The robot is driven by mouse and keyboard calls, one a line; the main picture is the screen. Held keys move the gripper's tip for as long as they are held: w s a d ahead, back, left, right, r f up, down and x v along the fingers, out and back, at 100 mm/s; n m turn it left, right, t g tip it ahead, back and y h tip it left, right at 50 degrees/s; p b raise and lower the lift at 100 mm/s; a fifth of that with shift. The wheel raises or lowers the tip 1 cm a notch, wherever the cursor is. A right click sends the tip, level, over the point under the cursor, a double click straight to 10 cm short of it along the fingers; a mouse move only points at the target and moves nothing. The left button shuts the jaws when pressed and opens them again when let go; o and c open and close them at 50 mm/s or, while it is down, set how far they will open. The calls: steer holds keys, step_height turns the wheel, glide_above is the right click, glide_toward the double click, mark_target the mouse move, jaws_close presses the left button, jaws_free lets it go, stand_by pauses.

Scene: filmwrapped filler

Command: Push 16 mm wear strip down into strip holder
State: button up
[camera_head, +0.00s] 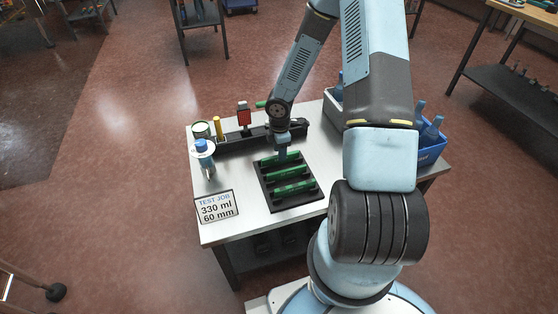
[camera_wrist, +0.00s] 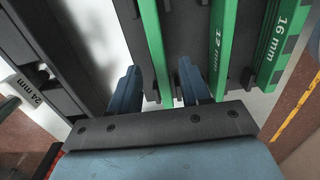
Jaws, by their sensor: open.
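The 16 mm wear strip (camera_wrist: 283,40) is green and labelled, at the right of the wrist view. It lies along a black rack (camera_wrist: 258,25), beyond the 12 mm strip (camera_wrist: 222,45). Another green strip (camera_wrist: 152,40), with no readable label, runs between the fingers of my gripper (camera_wrist: 160,88). The fingers are open, with a gap on each side of that strip. In the head view, the black rack (camera_head: 264,189) holds three green strips, labels unreadable. My gripper (camera_head: 282,152) is at its rear edge. Which part is the strip holder, and how deep the strips sit, I cannot tell.
A long black fixture (camera_head: 237,143) stands behind the rack. A blue crate (camera_head: 432,152) with bottles is at the right. The table front is clear.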

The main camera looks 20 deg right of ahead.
steer(key=shift+d+f, duration=0.15)
steer(key=shift+f, duration=2)
steer(key=shift+c, duration=0.4)
jaws_close()
